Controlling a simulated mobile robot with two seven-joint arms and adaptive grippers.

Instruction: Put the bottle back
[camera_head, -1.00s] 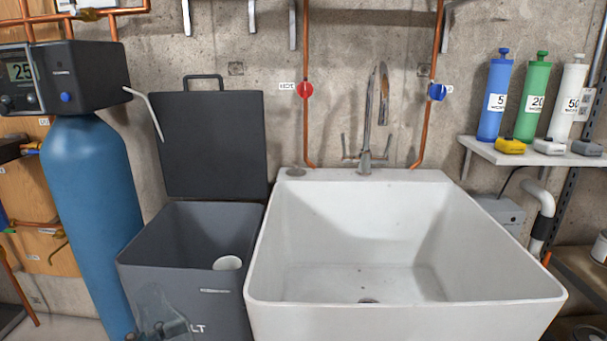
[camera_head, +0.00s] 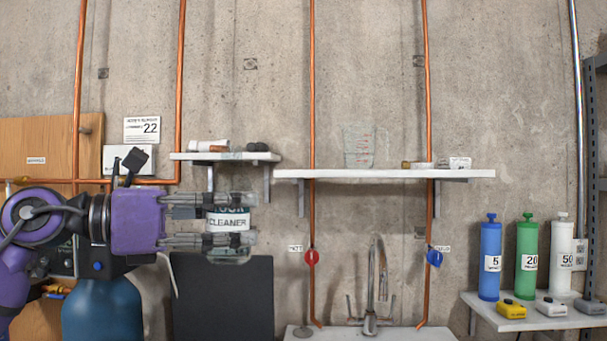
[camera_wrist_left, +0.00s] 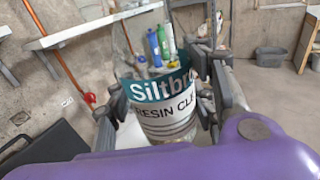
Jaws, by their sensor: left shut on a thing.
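The bottle (camera_head: 228,223), with a teal and white label reading "CLEANER", is held between the fingers of my left gripper (camera_head: 245,219) in the head view. It hangs in front of the wall, below the small left shelf (camera_head: 225,156). In the left wrist view the bottle (camera_wrist_left: 165,112) is upright between the two dark fingers, with "Siltbr" and "RESIN CLE" readable. My left gripper (camera_wrist_left: 165,110) is shut on it. The gripper's fingers hide part of the label in the head view. My right gripper is not in view.
The small shelf carries a white tube and dark lumps. The longer shelf (camera_head: 300,174) carries a clear measuring jug (camera_head: 360,147) and small items, with bare stretches. Copper pipes (camera_head: 312,100) run up the wall. A dark raised lid (camera_head: 222,297) stands below the gripper.

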